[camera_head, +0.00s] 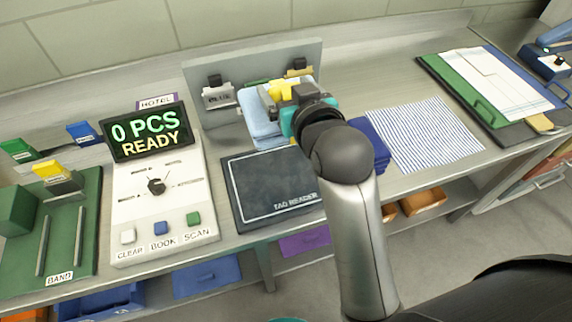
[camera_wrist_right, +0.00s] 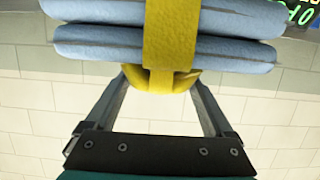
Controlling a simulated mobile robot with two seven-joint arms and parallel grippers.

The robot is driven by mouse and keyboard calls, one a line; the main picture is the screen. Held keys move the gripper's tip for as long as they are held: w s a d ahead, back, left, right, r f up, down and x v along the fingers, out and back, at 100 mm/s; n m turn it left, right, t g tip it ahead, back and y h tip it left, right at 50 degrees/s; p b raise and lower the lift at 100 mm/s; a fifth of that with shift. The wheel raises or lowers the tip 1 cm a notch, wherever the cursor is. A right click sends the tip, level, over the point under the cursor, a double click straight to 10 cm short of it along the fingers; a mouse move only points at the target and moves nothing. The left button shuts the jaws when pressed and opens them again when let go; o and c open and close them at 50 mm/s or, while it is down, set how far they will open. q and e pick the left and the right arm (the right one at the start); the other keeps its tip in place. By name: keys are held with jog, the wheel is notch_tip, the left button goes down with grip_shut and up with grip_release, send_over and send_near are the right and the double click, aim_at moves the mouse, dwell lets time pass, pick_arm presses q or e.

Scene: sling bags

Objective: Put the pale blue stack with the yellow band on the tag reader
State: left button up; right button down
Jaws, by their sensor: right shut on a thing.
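The pale blue stack (camera_head: 260,126) is at the back of the counter, in front of the grey upright panel and partly hidden by my right arm. It is folded in layers with a yellow band (camera_wrist_right: 172,40) around its middle. My right gripper (camera_wrist_right: 160,82) is shut on the band's yellow loop, close against the stack; it also shows in the head view (camera_head: 290,92). Whether the stack is clear of the counter I cannot tell. The tag reader (camera_head: 262,190) is a dark flat pad with a white outline, bare where visible, nearer the front edge. My left gripper is not in view.
A white console (camera_head: 162,225) with a display (camera_head: 145,131) reading "0 PCS READY" stands left of the reader. A green band station (camera_head: 80,225) is farther left. A striped cloth (camera_head: 425,133) and dark blue item (camera_head: 369,142) lie right of my arm. Clips line the panel (camera_head: 205,72).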

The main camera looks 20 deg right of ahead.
notch_tip(320, 180, down, 20)
jog(key=b, duration=0.5)
jog(key=shift+r, duration=0.25)
grip_release()
jog(key=shift+f, duration=0.3)
jog(key=shift+r, duration=0.25)
jog(key=shift+s, duration=0.4)
jog(key=p+v, duration=0.1)
jog(key=v, duration=1)
jog(key=shift+s+r, duration=0.1)
jog(key=shift+s, duration=0.05)
